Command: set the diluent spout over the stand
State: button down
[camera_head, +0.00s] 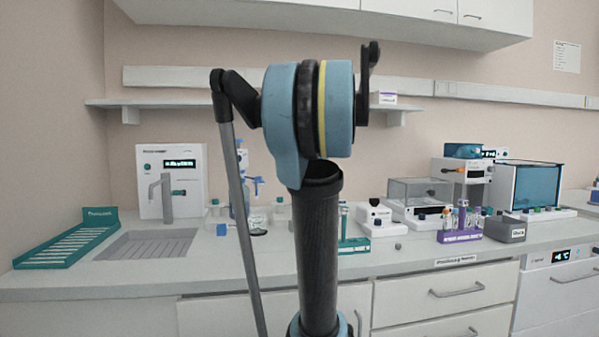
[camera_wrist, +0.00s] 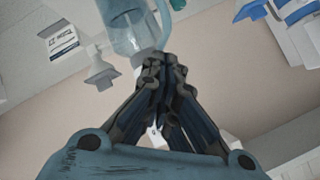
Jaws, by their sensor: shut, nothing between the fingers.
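My gripper (camera_wrist: 163,68) is shut and empty in the wrist view, its dark fingers together. A clear bluish vessel (camera_wrist: 128,26) is just beyond the fingertips, and a grey nozzle-like piece (camera_wrist: 100,72) is to their left. I cannot tell whether the fingers touch the vessel. In the head view, a grey curved spout (camera_head: 166,194) stands by the sink before a white unit with a display (camera_head: 185,163). Blue-topped bottles (camera_head: 257,187) stand right of it, partly behind my arm. I cannot tell which part is the diluent spout or its stand. My gripper is not identifiable in the head view.
A green rack (camera_head: 66,247) lies left of the sink (camera_head: 150,244). A purple tube rack (camera_head: 459,236), a grey block (camera_head: 505,229) and instruments stand at the right. A wall shelf (camera_head: 415,104) runs above. The counter's front edge has clear patches.

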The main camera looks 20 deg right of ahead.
jog(key=shift+a, duration=0.25)
jog(key=shift+w+d, duration=0.45)
jog(key=shift+d, duration=0.2)
jog(key=v, duration=1.1)
jog(key=shift+s+r, duration=0.25)
jog(key=shift+s, duration=0.05)
